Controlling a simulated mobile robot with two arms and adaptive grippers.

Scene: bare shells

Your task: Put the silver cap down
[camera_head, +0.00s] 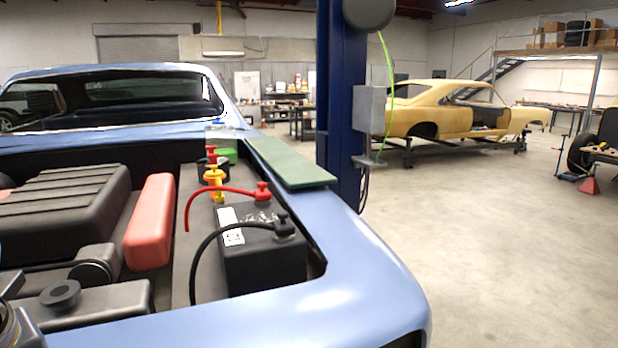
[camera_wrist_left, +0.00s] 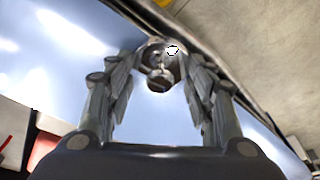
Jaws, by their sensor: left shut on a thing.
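The silver cap (camera_wrist_left: 160,60) shows in the left wrist view as a small shiny round thing with dark reflections. My left gripper (camera_wrist_left: 163,72) is shut on it, with one finger on each side. Behind the cap and fingers is a glossy pale blue car panel (camera_wrist_left: 80,55). I cannot tell how far the cap is from that panel. The silver cap cannot be made out in the head view. My right gripper is in neither view.
The blue car's open engine bay holds a black battery (camera_head: 262,258) with red and black cables, a red box-like part (camera_head: 150,222) and a dark engine cover (camera_head: 65,205). A green pad (camera_head: 290,162) lies on the fender (camera_head: 375,275). A blue post (camera_head: 340,100) stands beside it.

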